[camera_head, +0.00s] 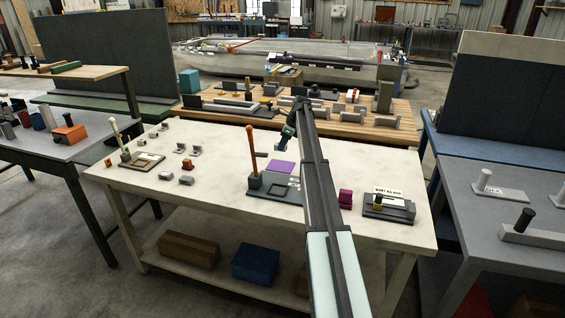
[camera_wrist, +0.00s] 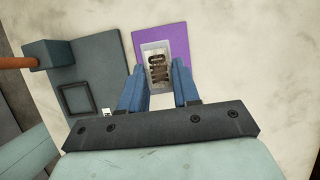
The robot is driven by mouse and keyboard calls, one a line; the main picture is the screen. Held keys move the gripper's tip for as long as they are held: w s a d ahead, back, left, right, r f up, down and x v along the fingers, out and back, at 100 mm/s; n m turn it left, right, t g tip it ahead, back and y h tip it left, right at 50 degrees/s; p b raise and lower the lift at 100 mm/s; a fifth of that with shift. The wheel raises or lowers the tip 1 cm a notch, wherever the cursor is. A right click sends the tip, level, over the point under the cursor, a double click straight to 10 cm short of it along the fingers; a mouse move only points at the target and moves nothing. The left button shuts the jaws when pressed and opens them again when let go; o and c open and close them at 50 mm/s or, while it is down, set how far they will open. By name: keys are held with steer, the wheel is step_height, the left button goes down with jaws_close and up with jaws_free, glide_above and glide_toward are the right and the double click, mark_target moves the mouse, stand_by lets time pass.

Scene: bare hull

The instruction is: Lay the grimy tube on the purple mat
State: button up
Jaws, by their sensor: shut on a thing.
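The grimy tube (camera_wrist: 157,68) is between the blue fingers of my gripper (camera_wrist: 158,82) in the wrist view. It looks pale and clear-edged with brown grime along its middle. My gripper is shut on it. The purple mat (camera_wrist: 178,36) lies behind the tube in that view, and the fingers hide part of it. In the head view, the purple mat (camera_head: 283,167) lies flat on the pale table, left of my arm. My gripper (camera_head: 287,136) is small and partly hidden there. I cannot tell how high the tube is above the mat.
A dark grey plate (camera_wrist: 92,72) with a square frame lies left of the mat, with an orange lever (camera_head: 253,142) standing on its block. Bare table (camera_head: 215,158) lies left of the mat.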

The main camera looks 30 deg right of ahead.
steer(key=shift+f, duration=4)
steer(key=shift+f, duration=0.15)
steer(key=o, duration=1.1)
steer(key=shift+c, duration=0.2)
steer(key=v, duration=1.2)
